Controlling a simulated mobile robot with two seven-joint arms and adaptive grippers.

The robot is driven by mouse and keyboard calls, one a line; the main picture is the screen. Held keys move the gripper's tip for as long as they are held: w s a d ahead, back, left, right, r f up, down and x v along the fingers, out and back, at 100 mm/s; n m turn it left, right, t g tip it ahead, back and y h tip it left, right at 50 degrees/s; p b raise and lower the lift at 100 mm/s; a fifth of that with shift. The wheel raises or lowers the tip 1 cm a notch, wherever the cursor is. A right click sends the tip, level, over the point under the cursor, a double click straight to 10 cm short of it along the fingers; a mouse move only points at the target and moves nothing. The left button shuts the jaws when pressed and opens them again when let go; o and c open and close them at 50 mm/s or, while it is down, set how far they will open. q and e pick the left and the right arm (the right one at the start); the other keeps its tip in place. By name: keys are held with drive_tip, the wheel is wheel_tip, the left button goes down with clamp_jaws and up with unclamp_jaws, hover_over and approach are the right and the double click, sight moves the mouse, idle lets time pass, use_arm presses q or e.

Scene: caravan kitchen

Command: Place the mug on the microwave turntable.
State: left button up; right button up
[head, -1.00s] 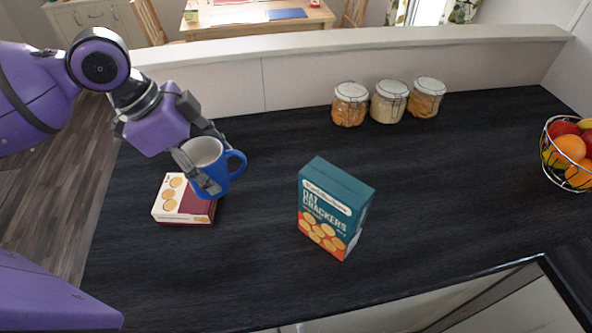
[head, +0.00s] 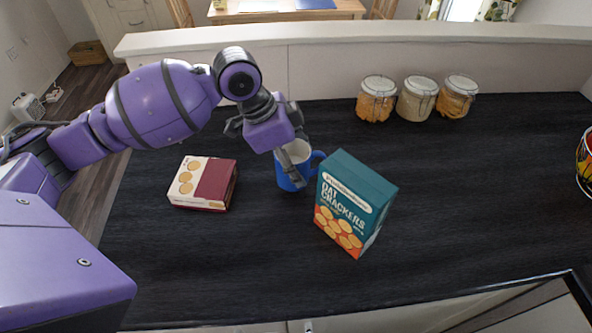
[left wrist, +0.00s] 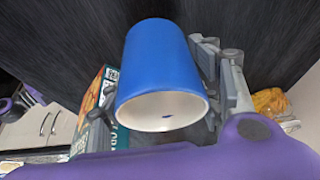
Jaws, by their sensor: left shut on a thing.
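The blue mug (head: 286,177) with a white inside is in my left gripper (head: 293,160), between the cookie box and the cracker box in the head view. The gripper is shut on the mug's wall, and the handle points right, towards the cracker box. The left wrist view shows the blue mug (left wrist: 160,75) between the fingers, its white rim towards the camera. I cannot tell whether its base touches the counter. The microwave and its turntable are not in view. My right gripper is not in view.
A teal oat crackers box (head: 352,205) stands close to the mug's right. A flat cookie box (head: 203,184) lies to its left. Several lidded jars, one of them pale (head: 416,100), stand at the back.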

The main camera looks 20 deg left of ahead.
use_arm(q)
drive_tip(key=shift+w+d+f, duration=0.1)
drive_tip(key=shift+f, duration=1.45)
drive_tip(key=shift+f, duration=0.15)
drive_tip(key=o, duration=1.6)
